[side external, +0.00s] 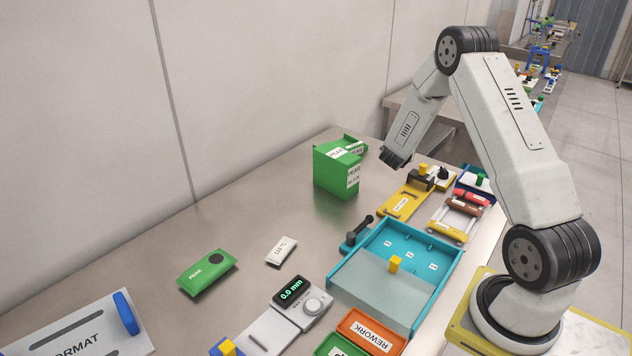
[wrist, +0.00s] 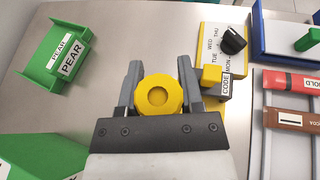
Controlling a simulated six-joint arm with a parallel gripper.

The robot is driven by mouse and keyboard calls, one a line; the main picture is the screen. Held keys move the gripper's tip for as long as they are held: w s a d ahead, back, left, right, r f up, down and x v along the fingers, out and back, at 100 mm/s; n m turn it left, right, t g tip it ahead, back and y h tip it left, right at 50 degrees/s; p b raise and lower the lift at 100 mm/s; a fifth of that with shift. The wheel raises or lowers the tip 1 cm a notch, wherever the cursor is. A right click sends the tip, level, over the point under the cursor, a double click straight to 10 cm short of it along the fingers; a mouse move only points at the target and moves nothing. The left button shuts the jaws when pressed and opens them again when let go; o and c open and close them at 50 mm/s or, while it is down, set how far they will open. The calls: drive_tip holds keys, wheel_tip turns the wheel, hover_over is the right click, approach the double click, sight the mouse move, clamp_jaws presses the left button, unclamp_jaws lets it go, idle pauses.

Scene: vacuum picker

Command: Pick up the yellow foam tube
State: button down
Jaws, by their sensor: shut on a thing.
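The yellow foam tube (wrist: 159,95) shows end-on in the wrist view, as a round yellow piece with a shallow round recess in its middle. It sits between the two grey fingers of my gripper (wrist: 159,77), which are shut on it from left and right.
A yellow day-marked plate with a black knob (wrist: 233,42) lies right of my gripper in the wrist view. A green PEAR holder (wrist: 58,55) is at left. A teal tray (side external: 447,257) lies nearer in the side view. Bare table lies left of the green box.

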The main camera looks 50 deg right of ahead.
drive_tip(key=s+a+r, duration=0.3)
drive_tip(key=s+a, duration=0.1)
drive_tip(key=s, duration=0.1)
drive_tip(key=shift+s+a, duration=0.15)
drive_tip(key=shift+a, duration=0.1)
idle(0.8)
